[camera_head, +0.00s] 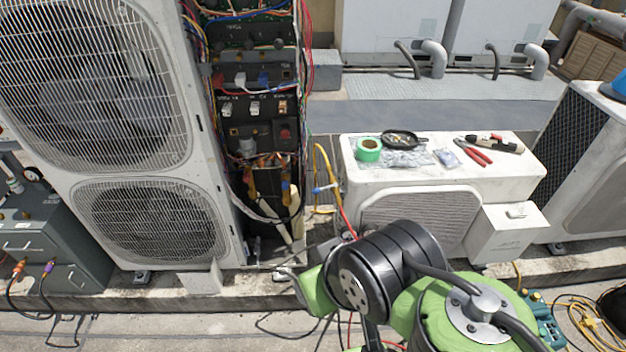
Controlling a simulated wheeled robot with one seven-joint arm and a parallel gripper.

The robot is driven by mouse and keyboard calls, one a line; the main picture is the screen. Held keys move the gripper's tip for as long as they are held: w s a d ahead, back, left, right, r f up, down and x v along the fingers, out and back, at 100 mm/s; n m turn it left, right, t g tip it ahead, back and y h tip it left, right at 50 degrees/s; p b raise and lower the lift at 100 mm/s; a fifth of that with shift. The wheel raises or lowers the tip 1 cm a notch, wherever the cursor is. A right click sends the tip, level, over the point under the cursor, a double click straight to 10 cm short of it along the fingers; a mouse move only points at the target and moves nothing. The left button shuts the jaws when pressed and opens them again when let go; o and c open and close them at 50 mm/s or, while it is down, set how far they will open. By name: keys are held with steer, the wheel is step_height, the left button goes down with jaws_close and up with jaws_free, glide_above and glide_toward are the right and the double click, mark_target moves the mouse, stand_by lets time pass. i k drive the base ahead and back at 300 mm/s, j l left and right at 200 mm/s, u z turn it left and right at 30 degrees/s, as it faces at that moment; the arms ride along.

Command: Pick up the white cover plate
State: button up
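A small pale, off-white plate (203,278) stands upright at the foot of the large condenser, against the concrete ledge; it may be the white cover plate, but I cannot tell for sure. A white box-like cover (496,240) sits at the right end of the low condenser and appears to be part of it. My green and black arm fills the lower middle of the view. I cannot make out my gripper's fingers; the arm's end is hidden or out of view.
The large condenser (106,75) stands left with its wiring bay (255,100) open. A grey cabinet (30,235) stands far left; cables lie on the floor.

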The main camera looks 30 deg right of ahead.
mark_target(194, 283)
steer(key=i+j+u, duration=0.25)
steer(key=i+u, duration=0.7)
steer(key=i+l+u, duration=0.1)
steer(key=i+u, duration=0.4)
